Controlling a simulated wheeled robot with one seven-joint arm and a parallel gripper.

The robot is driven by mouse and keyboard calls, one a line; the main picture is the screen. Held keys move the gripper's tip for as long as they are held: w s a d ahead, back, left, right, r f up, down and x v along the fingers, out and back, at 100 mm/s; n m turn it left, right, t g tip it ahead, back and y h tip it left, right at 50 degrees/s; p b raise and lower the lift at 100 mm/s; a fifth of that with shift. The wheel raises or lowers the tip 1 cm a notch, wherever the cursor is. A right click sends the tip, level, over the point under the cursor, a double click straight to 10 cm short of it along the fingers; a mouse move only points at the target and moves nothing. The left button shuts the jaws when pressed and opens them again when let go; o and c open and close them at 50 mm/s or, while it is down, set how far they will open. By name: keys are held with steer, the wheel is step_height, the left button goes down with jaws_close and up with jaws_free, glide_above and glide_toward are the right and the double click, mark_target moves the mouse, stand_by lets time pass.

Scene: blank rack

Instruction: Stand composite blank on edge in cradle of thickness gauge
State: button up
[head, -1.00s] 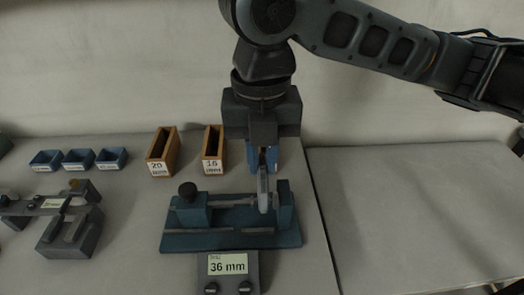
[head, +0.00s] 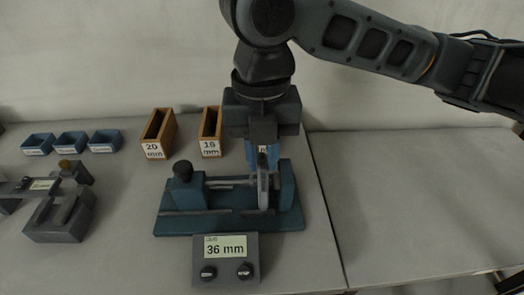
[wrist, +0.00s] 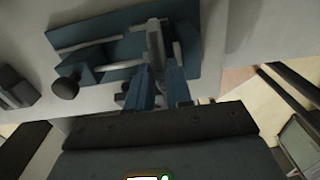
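The composite blank (head: 263,186) is a thin grey plate standing upright on edge near the right end of the thickness gauge (head: 172,225), which has a teal base. The blank is beside the gauge's right block (head: 287,190), with the rod on its left. My gripper (head: 263,158) points down above the blank. In the wrist view my gripper's blue fingers (wrist: 158,78) are spread to either side of the blank's near end (wrist: 155,42), with a gap that looks wider than the blank. Exact contact of the blank with the cradle is hidden.
The gauge's display box (head: 225,270) reads 36 mm in front. Wooden bins marked 20 mm (head: 153,151) and 16 mm (head: 209,146) stand behind, with small blue trays (head: 70,143) to their left. A grey fixture (head: 55,220) is at far left. The right table (head: 420,215) is clear.

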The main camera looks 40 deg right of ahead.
steer(key=o, duration=0.4)
steer(key=shift+o, duration=0.2)
steer(key=shift+r, duration=3.9)
